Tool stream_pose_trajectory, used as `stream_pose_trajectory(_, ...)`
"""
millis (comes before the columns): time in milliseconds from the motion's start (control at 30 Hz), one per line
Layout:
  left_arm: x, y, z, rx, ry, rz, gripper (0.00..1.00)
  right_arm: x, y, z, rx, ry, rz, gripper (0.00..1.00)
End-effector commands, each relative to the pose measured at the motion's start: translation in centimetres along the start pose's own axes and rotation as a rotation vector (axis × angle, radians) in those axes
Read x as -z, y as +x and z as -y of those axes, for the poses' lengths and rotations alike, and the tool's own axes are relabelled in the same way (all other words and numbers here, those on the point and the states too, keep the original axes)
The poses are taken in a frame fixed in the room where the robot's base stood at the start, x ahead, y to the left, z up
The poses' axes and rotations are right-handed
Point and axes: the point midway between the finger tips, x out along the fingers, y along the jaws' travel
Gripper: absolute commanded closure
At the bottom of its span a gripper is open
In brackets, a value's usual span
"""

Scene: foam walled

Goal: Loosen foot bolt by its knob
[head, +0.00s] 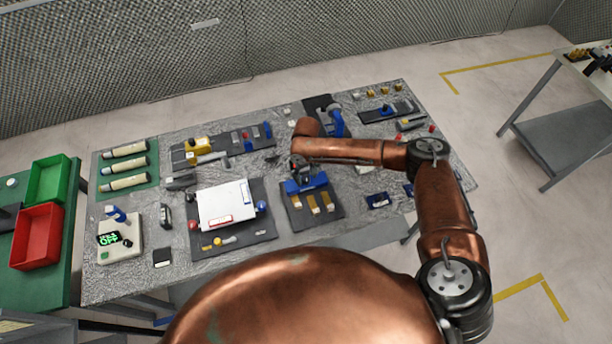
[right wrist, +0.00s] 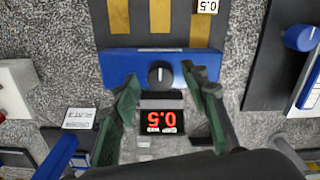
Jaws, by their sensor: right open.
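A black round knob (right wrist: 160,75) with a pale mark sits on a blue bar (right wrist: 225,62) in the right wrist view. The blue bar also shows in the head view (head: 306,186), on a dark plate with yellow strips. My right gripper (head: 298,167) is over the bar's back side. In the right wrist view its two green fingers (right wrist: 160,80) stand apart, one on each side of the knob, with visible gaps and nothing held. I cannot tell their height over the knob. The bolt itself is hidden. My left gripper is not in view.
A small display (right wrist: 161,121) with red digits sits just by the knob, between the fingers. A blue knob (right wrist: 300,38) stands to the right in the wrist view. A white box (head: 228,204) stands left of the bar on the crowded grey table (head: 120,285).

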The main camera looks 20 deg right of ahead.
Motion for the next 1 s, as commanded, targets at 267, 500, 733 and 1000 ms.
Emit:
stream_pose_trajectory(267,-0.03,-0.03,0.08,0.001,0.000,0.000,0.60,-0.02,0.36,0.00,0.000,-0.001,0.000,0.59)
stream_pose_trajectory(500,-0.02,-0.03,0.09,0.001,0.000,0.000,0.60,-0.03,0.34,-0.01,0.000,0.000,0.000,0.73)
stream_pose_trajectory(733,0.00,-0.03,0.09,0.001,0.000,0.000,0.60,-0.03,0.33,-0.01,0.000,0.000,0.000,0.88)
stream_pose_trajectory(1000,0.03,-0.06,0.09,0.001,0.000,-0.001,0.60,-0.03,0.32,0.01,0.000,-0.002,0.000,1.00)
